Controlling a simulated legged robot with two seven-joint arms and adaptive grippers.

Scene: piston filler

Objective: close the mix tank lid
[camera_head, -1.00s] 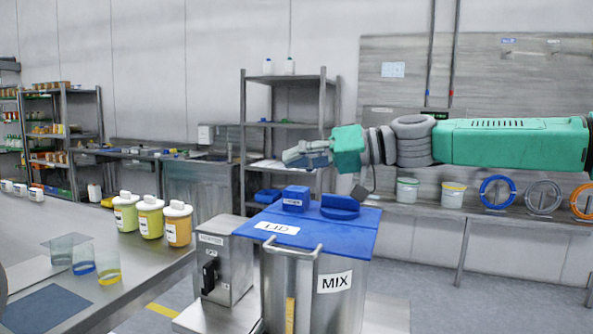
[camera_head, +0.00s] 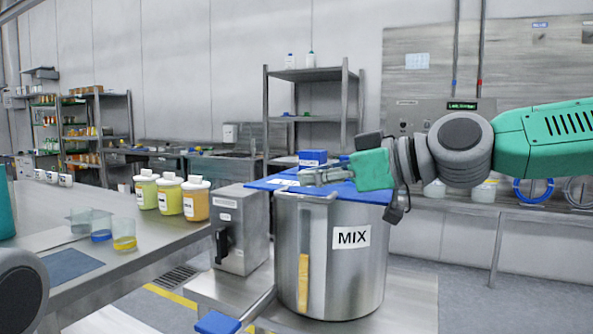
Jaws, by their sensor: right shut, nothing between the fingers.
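The steel mix tank (camera_head: 345,270), labelled MIX, stands upright in the middle. Its blue lid (camera_head: 375,195) lies about level across the top; my gripper hides part of it, and I cannot tell whether it is fully seated. A blue block (camera_head: 312,157) shows at the lid's far side. My right gripper (camera_head: 304,177) reaches in from the right, low over the lid, with its fingers shut and nothing held. I cannot tell whether it touches the lid. My left arm shows only in part at the left edge; its gripper is out of view.
A steel box with a black handle (camera_head: 239,230) stands just left of the tank. A blue piece (camera_head: 217,322) is at the bottom edge. Shelves stand behind.

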